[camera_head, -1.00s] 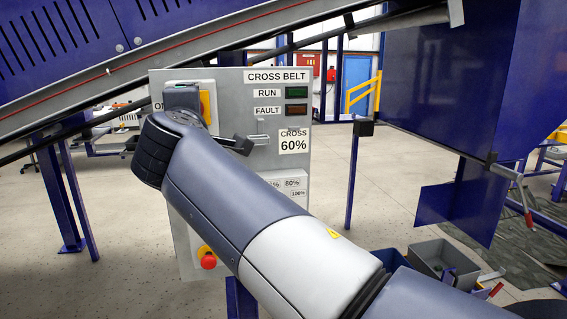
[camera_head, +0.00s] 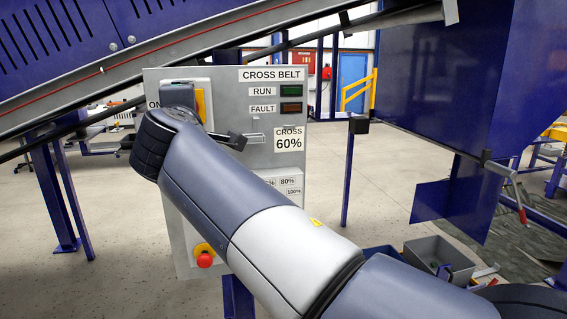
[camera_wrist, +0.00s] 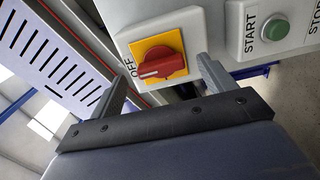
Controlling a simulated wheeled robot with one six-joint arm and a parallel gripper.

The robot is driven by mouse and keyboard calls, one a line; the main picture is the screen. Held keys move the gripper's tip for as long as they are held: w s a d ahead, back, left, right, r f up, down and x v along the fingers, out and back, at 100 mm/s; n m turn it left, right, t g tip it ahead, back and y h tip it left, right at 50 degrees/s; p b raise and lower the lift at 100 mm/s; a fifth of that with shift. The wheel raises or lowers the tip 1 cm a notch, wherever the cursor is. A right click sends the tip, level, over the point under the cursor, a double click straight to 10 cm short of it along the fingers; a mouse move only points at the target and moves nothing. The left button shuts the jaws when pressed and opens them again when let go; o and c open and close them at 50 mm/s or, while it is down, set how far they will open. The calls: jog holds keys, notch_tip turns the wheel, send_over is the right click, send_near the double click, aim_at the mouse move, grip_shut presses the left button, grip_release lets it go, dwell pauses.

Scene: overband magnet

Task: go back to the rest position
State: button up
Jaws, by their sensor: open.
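My gripper (camera_wrist: 160,67) is open in the wrist view, its two grey fingers apart on either side of a red rotary knob (camera_wrist: 162,66). The knob sits on a yellow plate on a light box, with the word OFF at its left. I see no clear contact between fingers and knob. In the head view my arm crosses the grey CROSS BELT panel (camera_head: 225,160), and my wrist covers most of the switch. Only part of its yellow plate (camera_head: 201,104) shows there.
A green START button (camera_wrist: 278,29) is beside the knob. A red emergency stop (camera_head: 205,260) sits low on the panel. An inclined blue conveyor (camera_head: 60,35) runs above. A blue post (camera_head: 348,175), grey bin (camera_head: 438,256) and blue chute (camera_head: 440,80) stand right. Open floor lies between.

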jog(key=v, duration=0.8)
jog(key=w+a+n+p, duration=0.2)
jog(key=w+n+p, duration=0.6)
jog(key=n+p, duration=0.8)
jog(key=shift+w+r+n, duration=0.15)
jog(key=shift+n, duration=0.95)
